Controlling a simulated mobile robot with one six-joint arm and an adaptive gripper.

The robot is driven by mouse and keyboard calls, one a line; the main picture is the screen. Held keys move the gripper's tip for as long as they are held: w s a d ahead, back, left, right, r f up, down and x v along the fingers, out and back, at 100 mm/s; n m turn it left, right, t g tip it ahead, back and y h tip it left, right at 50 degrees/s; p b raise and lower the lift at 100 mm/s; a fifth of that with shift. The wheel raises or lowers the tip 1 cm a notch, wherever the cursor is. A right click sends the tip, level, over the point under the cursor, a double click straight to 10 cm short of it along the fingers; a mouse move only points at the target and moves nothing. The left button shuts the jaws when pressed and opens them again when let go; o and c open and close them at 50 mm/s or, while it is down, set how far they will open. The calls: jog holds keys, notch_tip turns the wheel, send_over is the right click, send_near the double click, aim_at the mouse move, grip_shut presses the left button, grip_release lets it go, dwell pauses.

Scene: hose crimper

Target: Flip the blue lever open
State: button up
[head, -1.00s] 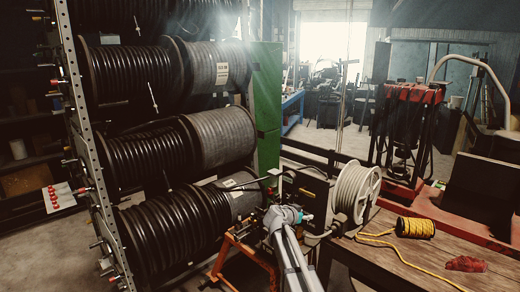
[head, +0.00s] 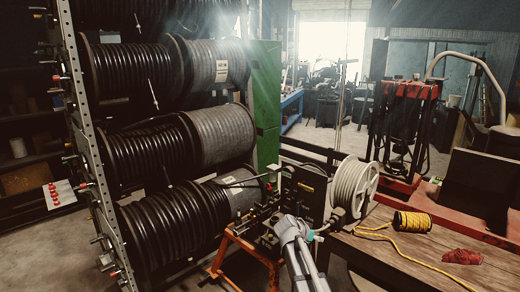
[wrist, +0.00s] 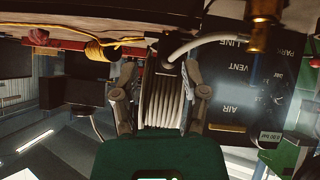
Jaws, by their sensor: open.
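A dark valve panel (head: 303,190) stands at the end of the bench. In the wrist view, which is upside down, the panel (wrist: 232,85) shows the words PARK LINE, VENT and AIR. A brass fitting (wrist: 262,30) sticks out from it. I cannot make out the blue lever in either view. My gripper (wrist: 162,75) is open and empty. Its two fingers frame the pale hose reel in the picture, left of the panel. In the head view my arm's end is low in front of the panel, and its fingertips are not clear.
The pale hose reel (head: 354,190) sits right of the panel. A yellow cord spool (head: 412,222) and a red bundle (head: 462,257) lie on the wooden bench (head: 400,262). A rack of black hose drums (head: 155,160) fills the left. An orange stand (head: 243,262) is beneath the panel.

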jog(key=s+a+f+n+g+y+b, duration=0.1)
jog(key=s+f+n+g+y, duration=0.1)
jog(key=s, duration=0.7)
jog(key=s+a+f+n+g+y+b, duration=0.1)
jog(key=s+f+n+g+y, duration=0.1)
jog(key=s+f, duration=0.3)
jog(key=s+a+f+n+g+y+b, duration=0.1)
jog(key=s+f+n+g+y+b, duration=0.1)
jog(key=s, duration=1)
notch_tip(320, 180, down, 2)
jog(key=shift+s+f+n+g+y, duration=0.2)
jog(key=shift+s+n+g+y, duration=0.1)
jog(key=shift+n+y, duration=0.65)
